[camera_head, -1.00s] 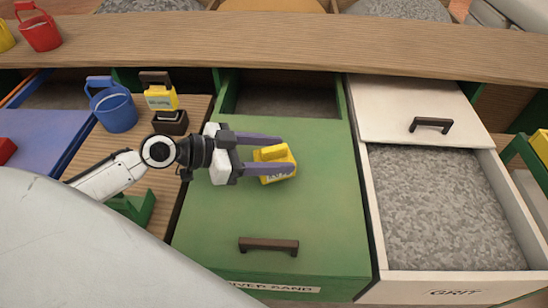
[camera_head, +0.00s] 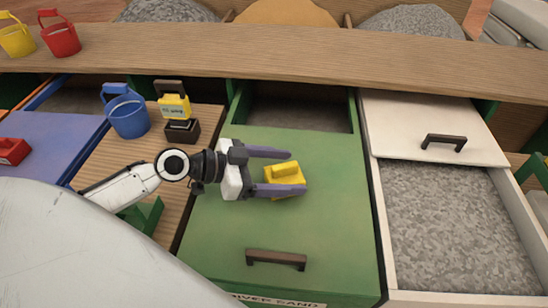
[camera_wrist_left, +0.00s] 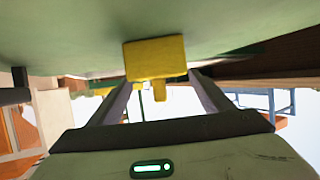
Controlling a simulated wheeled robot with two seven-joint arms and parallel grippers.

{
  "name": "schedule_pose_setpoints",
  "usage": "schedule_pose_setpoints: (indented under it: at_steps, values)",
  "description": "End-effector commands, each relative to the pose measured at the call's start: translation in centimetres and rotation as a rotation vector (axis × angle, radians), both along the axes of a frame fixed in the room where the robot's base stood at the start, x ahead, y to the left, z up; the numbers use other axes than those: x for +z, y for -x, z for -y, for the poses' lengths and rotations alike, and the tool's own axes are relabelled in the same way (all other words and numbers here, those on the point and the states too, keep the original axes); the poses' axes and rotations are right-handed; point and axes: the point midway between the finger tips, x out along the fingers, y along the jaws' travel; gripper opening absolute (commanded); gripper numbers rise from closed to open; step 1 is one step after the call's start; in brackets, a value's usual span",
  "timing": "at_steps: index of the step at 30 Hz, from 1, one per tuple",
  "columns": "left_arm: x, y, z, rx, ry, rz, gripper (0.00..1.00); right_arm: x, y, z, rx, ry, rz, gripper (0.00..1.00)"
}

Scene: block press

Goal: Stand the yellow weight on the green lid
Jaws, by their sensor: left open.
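The yellow weight (camera_head: 290,174) stands upright on the green lid (camera_head: 225,230), near its middle, and appears to touch it. My left gripper (camera_head: 295,171) is open, with one purple finger on each side of the weight. The near finger hides part of the weight's front. In the left wrist view the weight (camera_wrist_left: 155,58) shows between the fingertips, against the green lid (camera_wrist_left: 60,40). My right gripper is not in view.
The lid has a dark handle (camera_head: 276,259) near its front. Left of it stand a blue bucket (camera_head: 128,115), a yellow block with a dark handle (camera_head: 174,106) and a black block (camera_head: 182,132). Right is an open grit bin (camera_head: 455,235) with a white lid (camera_head: 415,115). A wooden shelf (camera_head: 300,65) crosses behind.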

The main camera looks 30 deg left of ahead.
Motion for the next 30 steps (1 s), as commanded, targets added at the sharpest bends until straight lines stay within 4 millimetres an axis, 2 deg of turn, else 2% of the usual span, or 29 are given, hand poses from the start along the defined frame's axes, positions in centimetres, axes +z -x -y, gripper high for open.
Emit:
schedule_pose_setpoints:
  at_steps: [1, 5, 13, 19, 24, 30]
  values:
    - [0.5, 0.0, 0.0, 0.000, 0.000, 0.000, 0.73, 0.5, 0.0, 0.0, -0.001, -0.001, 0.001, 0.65]
    - [0.4, 1.1, -1.0, 0.001, -0.002, -0.003, 0.73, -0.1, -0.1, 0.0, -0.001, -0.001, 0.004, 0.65]
    - [2.2, 4.3, -3.8, 0.001, -0.001, -0.004, 0.73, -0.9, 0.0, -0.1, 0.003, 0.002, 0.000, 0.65]
    - [3.6, 6.5, -5.6, 0.001, 0.000, -0.003, 0.73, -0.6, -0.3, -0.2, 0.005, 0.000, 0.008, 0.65]
    - [4.4, 7.7, -6.8, 0.002, 0.002, -0.001, 0.73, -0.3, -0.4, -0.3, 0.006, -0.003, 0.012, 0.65]
    - [4.8, 8.3, -7.3, -0.001, 0.001, 0.000, 0.73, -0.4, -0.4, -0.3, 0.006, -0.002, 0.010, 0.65]
